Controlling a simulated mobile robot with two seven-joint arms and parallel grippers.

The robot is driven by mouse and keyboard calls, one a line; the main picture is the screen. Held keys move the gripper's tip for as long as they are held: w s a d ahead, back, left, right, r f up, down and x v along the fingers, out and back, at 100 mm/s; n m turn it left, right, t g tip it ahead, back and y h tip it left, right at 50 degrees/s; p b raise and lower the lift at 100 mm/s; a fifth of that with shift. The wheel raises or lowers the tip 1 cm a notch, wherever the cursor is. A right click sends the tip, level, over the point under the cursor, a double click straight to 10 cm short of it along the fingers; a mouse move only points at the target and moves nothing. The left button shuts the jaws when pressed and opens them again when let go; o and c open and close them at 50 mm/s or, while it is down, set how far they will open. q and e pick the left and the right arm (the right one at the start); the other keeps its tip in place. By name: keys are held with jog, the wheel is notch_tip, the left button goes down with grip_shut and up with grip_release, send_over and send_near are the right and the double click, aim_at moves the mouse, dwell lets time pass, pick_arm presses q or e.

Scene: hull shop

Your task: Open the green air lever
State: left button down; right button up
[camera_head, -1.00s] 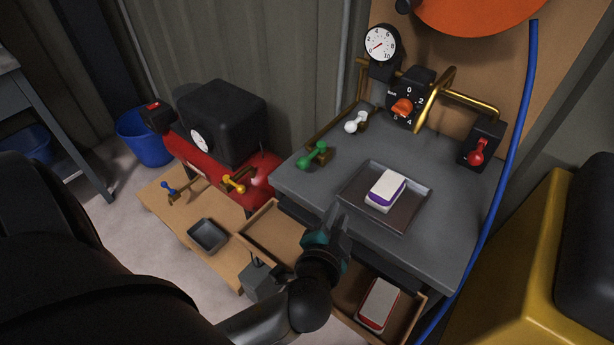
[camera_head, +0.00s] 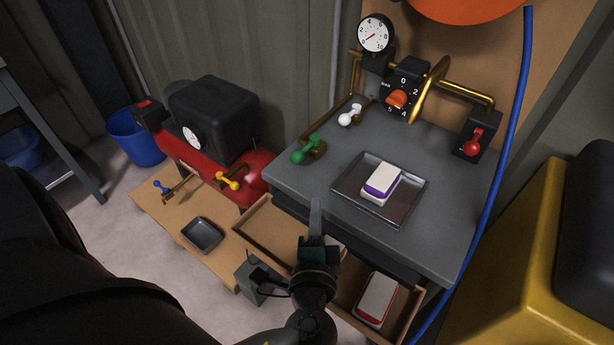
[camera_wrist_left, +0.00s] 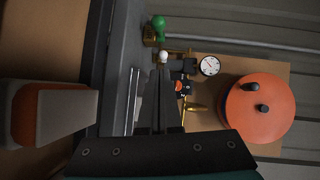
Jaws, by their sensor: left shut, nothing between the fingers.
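My left gripper (camera_head: 316,204) is at the bench's front left edge, apart from the lever and nearer the camera. Its fingers are together and empty, and they also show in the left wrist view (camera_wrist_left: 158,80). My right gripper is not in view.
A white lever (camera_head: 350,115) stands right of the green one. A red lever (camera_head: 473,147) is at the right. A metal tray (camera_head: 409,213) with a white and purple block (camera_head: 381,183) lies on the bench. Open drawers (camera_head: 262,228) are below. A blue hose (camera_head: 505,140) hangs at right.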

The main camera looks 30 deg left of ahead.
pick_arm(q)
send_near(305, 150)
jog(key=w+d, duration=0.2)
jog(key=shift+w+f+b, duration=0.1)
jog(key=shift+w+b, duration=0.2)
jog(key=shift+b, duration=0.1)
jog(key=shift+w+a+f, duration=0.1)
jog(key=shift+a+f, duration=0.05)
jog(key=shift+a, duration=0.45)
jog(key=shift+w+a+f, duration=0.1)
jog(key=shift+a+f, duration=0.05)
jog(key=shift+a, duration=0.4)
jog(key=shift+w+a+f, duration=0.1)
jog(key=shift+w+a, duration=0.05)
jog(key=shift+a, duration=0.45)
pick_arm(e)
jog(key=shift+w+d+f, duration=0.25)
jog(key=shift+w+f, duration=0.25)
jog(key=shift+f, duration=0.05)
pick_arm(q)
jog(key=shift+a, duration=0.1)
